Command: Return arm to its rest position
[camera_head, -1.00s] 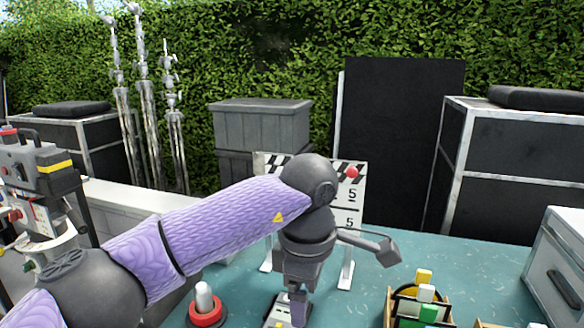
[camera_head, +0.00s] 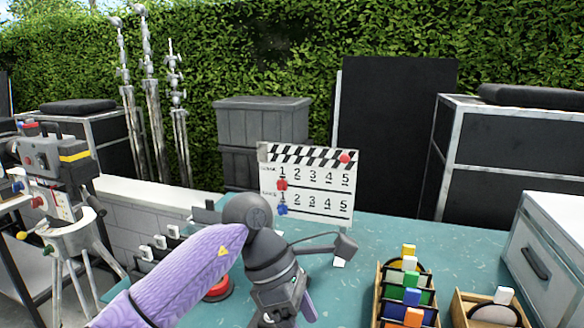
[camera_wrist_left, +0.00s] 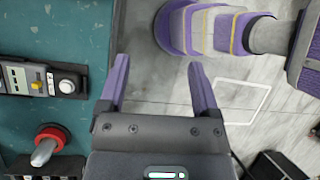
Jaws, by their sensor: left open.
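My left arm (camera_head: 185,275), with a purple sleeve and dark grey joints, comes in from the bottom left of the head view. It is bent down at the wrist over the near part of the teal table. My left gripper (camera_wrist_left: 158,78) has its two purple fingers spread apart in the left wrist view, with nothing between them. They are above grey floor beside the table edge. In the head view its fingers are partly cut off at the bottom edge. My right gripper is not in view.
A clapperboard (camera_head: 335,180) stands on the teal table (camera_head: 385,235) behind the arm. A red-based knob (camera_wrist_left: 48,140) and a small control panel (camera_wrist_left: 38,78) are left of the gripper. A wooden rack (camera_head: 428,318) of coloured pieces and a grey drawer unit (camera_head: 545,245) are at right.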

